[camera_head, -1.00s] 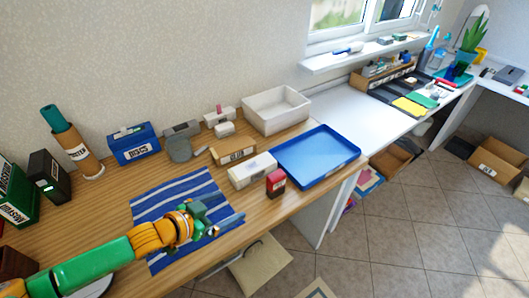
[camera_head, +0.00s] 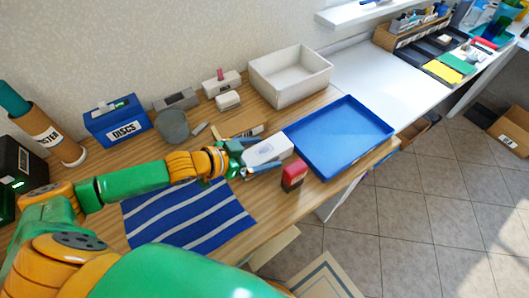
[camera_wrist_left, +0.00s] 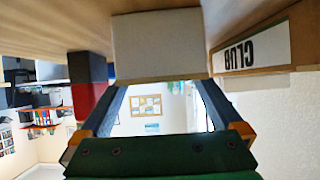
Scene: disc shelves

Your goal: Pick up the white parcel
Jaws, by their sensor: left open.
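The white parcel (camera_head: 267,149) is a small white box on the wooden table, left of the blue tray. In the left wrist view the parcel (camera_wrist_left: 160,45) shows its plain end face just ahead, between the two fingers. My left gripper (camera_head: 262,155) is open at the parcel's near left end, with its fingers on either side of that end. In the left wrist view the gripper (camera_wrist_left: 163,88) spans about the width of the parcel. I cannot tell whether the fingers touch it. My right gripper is not in view.
A red and black box (camera_head: 294,174) stands close in front of the parcel, and a CLUB box (camera_wrist_left: 255,48) close behind. The blue tray (camera_head: 340,138) lies to the right, a white bin (camera_head: 290,75) at the back. A striped blue mat (camera_head: 190,218) lies below my arm.

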